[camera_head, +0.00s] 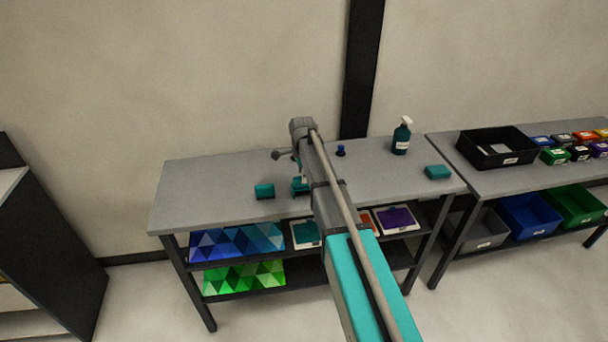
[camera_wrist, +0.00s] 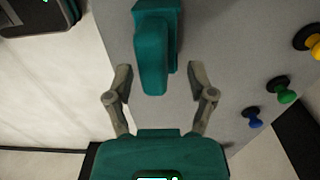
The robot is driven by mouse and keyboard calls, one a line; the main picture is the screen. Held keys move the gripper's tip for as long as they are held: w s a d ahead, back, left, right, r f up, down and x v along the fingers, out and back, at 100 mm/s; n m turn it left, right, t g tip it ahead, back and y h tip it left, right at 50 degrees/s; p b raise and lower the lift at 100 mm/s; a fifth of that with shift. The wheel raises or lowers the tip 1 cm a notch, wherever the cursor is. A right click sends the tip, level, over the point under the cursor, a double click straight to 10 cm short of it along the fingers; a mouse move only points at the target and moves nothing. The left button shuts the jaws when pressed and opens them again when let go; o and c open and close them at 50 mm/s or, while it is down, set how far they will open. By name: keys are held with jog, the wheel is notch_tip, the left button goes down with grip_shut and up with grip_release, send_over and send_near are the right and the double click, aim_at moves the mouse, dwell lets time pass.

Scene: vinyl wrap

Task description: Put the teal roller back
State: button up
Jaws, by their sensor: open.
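A teal block-like piece (camera_head: 264,191) lies near the front of the grey bench, just left of my gripper. In the wrist view a teal piece (camera_wrist: 152,55) with a raised rounded part shows ahead, between the lines of the fingers. It looks like the same piece; I cannot tell surely that it is the roller. My gripper (camera_head: 300,187) is low over the bench, mostly hidden by my arm. In the wrist view my gripper (camera_wrist: 165,82) is open, its fingers on either side with nothing clamped. A second teal block (camera_head: 437,172) lies at the bench's right end.
A blue knob-like piece (camera_head: 341,150) stands behind my arm. The wrist view shows blue, green (camera_wrist: 284,91) and yellow (camera_wrist: 310,40) ones in a row. A teal spray bottle (camera_head: 401,136) stands at the back right. A black tray (camera_head: 497,140) sits on the neighbouring bench.

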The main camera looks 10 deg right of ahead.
notch_tip(320, 180, up, 9)
jog(key=p, duration=0.8)
jog(key=shift+r+p, duration=0.15)
jog(key=shift+p, duration=0.2)
jog(key=shift+s, duration=0.1)
dwell(0.3)
jog(key=s+n, duration=1.8)
jog(key=s, duration=1.1)
jog(key=shift+d, duration=0.4)
